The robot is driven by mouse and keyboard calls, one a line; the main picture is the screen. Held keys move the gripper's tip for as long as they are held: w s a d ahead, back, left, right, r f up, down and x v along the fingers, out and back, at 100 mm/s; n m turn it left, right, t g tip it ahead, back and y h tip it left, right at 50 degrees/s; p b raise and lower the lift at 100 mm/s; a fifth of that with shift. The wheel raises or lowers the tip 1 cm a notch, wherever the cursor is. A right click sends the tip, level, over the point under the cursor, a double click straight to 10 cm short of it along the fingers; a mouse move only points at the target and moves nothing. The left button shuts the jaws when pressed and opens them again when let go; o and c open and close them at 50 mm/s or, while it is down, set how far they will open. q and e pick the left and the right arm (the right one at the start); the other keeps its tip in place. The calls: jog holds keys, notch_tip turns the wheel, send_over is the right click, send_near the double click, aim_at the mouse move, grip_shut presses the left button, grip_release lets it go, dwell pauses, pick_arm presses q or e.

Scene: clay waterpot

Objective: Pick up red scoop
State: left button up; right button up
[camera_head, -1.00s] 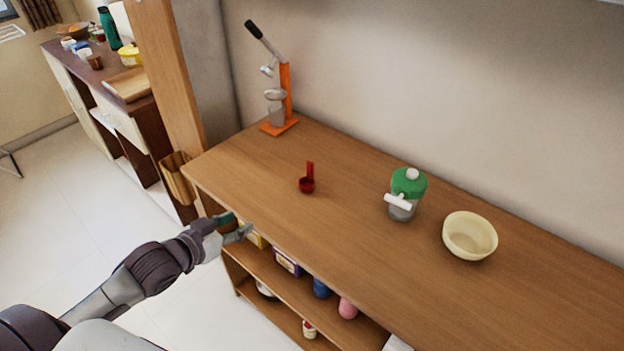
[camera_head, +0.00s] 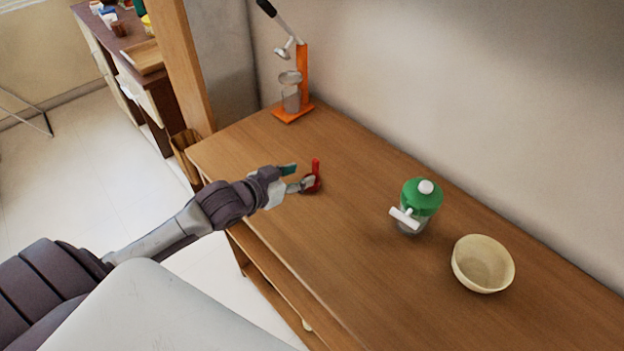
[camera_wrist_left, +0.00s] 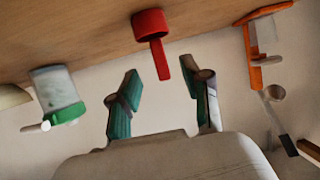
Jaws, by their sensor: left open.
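I cannot tell whether a finger touches the cup. My right gripper is not in view.
An orange press (camera_head: 291,110) stands at the table's far left corner. A green-lidded container (camera_head: 421,197) and a cream bowl (camera_head: 483,266) stand to the right. The wooden tabletop (camera_head: 355,230) between scoop and container is clear. A wooden post (camera_head: 184,70) rises beyond the left end.

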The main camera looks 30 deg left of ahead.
aim_at(314, 170)
pick_arm(q)
jog(key=shift+w+d+f, duration=0.15)
jog(key=shift+w, duration=0.4)
jog(key=shift+w+f, duration=0.1)
jog(key=shift+w, duration=0.05)
jog(key=p+x, duration=0.1)
jog(key=x, duration=0.3)
jog(key=shift+w, duration=0.15)
jog(key=shift+w+d+f, duration=0.15)
jog(key=shift+w+f, duration=0.1)
jog(key=shift+w, duration=0.1)
jog(key=shift+c, duration=0.2)
grip_shut()
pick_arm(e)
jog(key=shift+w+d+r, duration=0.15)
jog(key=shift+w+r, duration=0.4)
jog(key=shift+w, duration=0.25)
